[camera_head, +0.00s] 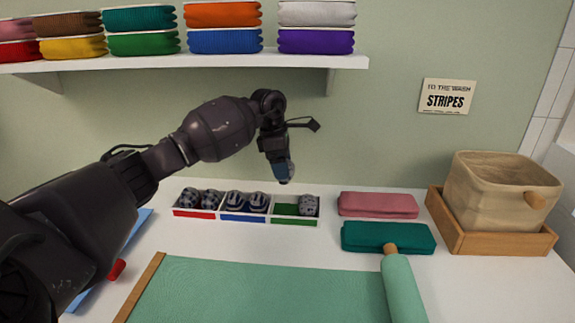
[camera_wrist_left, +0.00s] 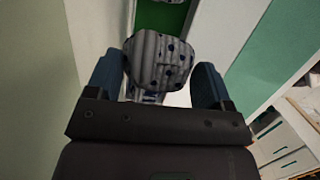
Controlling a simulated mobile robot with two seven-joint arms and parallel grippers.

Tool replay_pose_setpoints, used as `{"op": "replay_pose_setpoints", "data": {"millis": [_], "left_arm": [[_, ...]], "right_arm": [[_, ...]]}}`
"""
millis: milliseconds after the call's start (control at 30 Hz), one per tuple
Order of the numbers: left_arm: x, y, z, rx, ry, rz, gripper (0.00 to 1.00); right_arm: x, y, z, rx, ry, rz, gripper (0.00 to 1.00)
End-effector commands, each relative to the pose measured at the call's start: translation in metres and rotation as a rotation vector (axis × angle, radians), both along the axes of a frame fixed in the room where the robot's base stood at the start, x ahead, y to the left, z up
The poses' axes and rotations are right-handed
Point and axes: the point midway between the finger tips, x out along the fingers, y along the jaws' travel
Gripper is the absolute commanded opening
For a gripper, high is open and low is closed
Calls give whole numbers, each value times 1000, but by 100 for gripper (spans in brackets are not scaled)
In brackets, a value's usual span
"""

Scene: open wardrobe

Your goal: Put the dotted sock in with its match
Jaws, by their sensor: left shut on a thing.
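My left gripper (camera_head: 285,178) is above and behind the divided white tray (camera_head: 271,206), over its right half. In the left wrist view, its fingers (camera_wrist_left: 158,78) are on both sides of a grey ribbed sock with dark blue dots (camera_wrist_left: 165,55), held between them. The tray's red-fronted compartment (camera_head: 194,214) holds two dark patterned rolled socks (camera_head: 200,198). The blue-fronted one (camera_head: 243,218) holds two striped rolled socks (camera_head: 246,201). The green-floored compartment (camera_head: 285,210) holds one grey speckled sock (camera_head: 309,205) at its right; its left part is bare.
A pink folded cloth (camera_head: 377,205) and a teal one (camera_head: 388,238) lie right of the tray. A beige basket (camera_head: 490,190) stands in a wooden tray at the far right, near a "STRIPES" sign (camera_head: 447,97). A shelf (camera_head: 200,63) of folded clothes hangs above. A green mat (camera_head: 260,293) lies in front.

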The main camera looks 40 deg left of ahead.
Motion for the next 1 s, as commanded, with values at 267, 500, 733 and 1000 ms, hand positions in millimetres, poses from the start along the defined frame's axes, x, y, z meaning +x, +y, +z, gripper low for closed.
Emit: {"op": "replay_pose_setpoints", "data": {"millis": [267, 500, 733, 1000], "left_arm": [[-2, 0, -10, -1, 3, -43, 61], [-2, 0, -34, -1, 5, -42, 61], [-2, 0, -56, -1, 4, -42, 61], [-2, 0, -82, -1, 5, -41, 61]], "right_arm": [[-12, -1, -10, 1, 33, -8, 100], [-13, 0, -17, 2, 42, -6, 100], [-10, 1, -18, 2, 39, -2, 100], [-11, -2, -23, -4, 48, 0, 100]]}}
